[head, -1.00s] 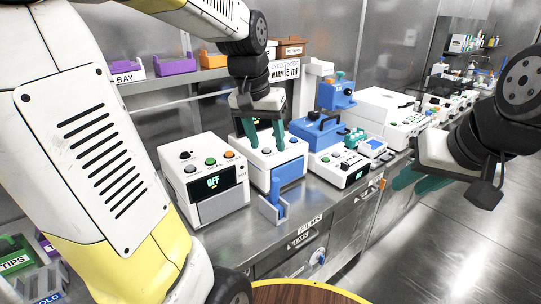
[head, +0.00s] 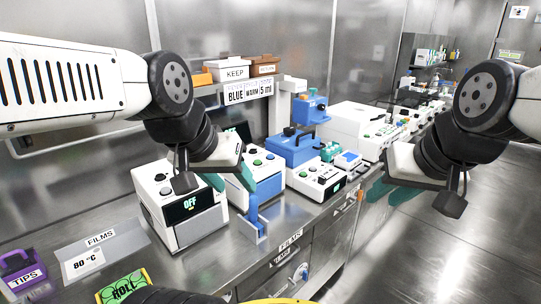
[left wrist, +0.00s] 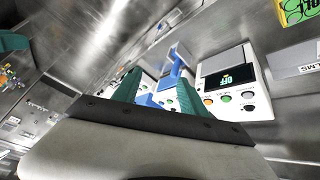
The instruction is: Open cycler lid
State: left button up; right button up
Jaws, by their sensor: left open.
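A blue lid with a dark handle (head: 293,147) is down on a boxy bench device, which I take to be the cycler; no label on it is readable. My left gripper (head: 230,180) is open and empty, to the left of the lid and apart from it, in front of a white device with a blue front (head: 268,188). In the left wrist view its two teal fingers (left wrist: 158,82) are apart, with blue parts of bench devices beyond them. My right gripper (head: 390,192) hangs to the right of the bench, empty, its teal fingers apart.
A white device reading OFF (head: 180,205) stands left of my left gripper. A blue upright stand (head: 253,217) is near the bench's front edge. A white control box (head: 316,180) stands before the blue lid. The floor (head: 450,250) at right is clear.

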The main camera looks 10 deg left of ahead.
aim_at(305, 147)
jog(key=i+l+u, duration=0.2)
jog(key=u, duration=0.75)
jog(key=i+l+u, duration=0.25)
jog(key=l, duration=0.3)
jog(key=l+u, duration=0.25)
jog(key=l, duration=0.3)
jog(key=i+l+u, duration=0.25)
jog(key=l, duration=1.5)
